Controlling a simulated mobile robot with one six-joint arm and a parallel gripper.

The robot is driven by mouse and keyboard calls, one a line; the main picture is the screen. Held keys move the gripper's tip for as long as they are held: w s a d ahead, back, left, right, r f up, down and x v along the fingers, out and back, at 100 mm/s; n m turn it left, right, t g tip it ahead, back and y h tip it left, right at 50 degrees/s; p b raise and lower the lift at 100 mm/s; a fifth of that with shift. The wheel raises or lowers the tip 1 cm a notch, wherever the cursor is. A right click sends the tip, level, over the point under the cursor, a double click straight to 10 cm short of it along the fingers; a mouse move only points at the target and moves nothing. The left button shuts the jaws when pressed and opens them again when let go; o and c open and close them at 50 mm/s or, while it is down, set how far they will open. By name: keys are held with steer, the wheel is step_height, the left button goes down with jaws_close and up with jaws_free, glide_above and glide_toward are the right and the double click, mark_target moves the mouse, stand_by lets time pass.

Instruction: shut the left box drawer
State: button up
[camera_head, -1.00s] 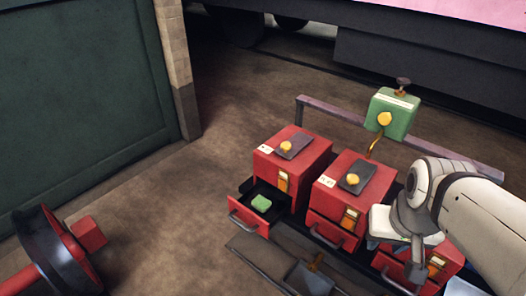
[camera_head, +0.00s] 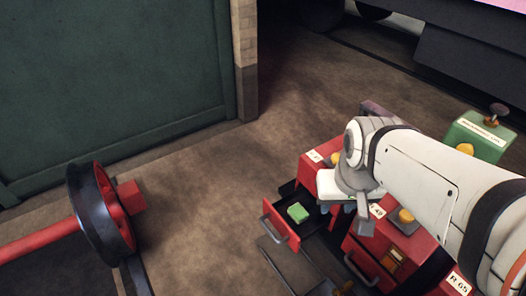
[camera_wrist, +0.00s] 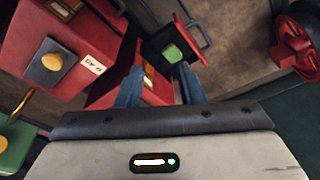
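The left red box (camera_head: 311,168) stands partly hidden behind my arm. Its drawer (camera_head: 281,225) is pulled out toward the lower left, with a red front and a handle. A green block (camera_head: 297,213) lies inside the drawer. The wrist view shows the same open drawer (camera_wrist: 150,49) and green block (camera_wrist: 172,53) beyond my fingers. My gripper (camera_wrist: 158,88) is open, with two bluish fingers spread and nothing between them. In the head view my gripper (camera_head: 338,207) is over the box and drawer area; whether it touches anything I cannot tell.
Another red box with a yellow knob (camera_head: 406,216) stands right of the left box. A green box (camera_head: 478,137) is behind at the right. The floor between the wheel and drawer is clear.

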steer(key=n+g+h+b, duration=0.1)
steer(key=n+h+b, duration=0.1)
steer(key=n+b, duration=0.5)
glide_toward(269, 229)
steer(key=b+x, duration=0.1)
steer(key=x, duration=0.7)
jaws_close()
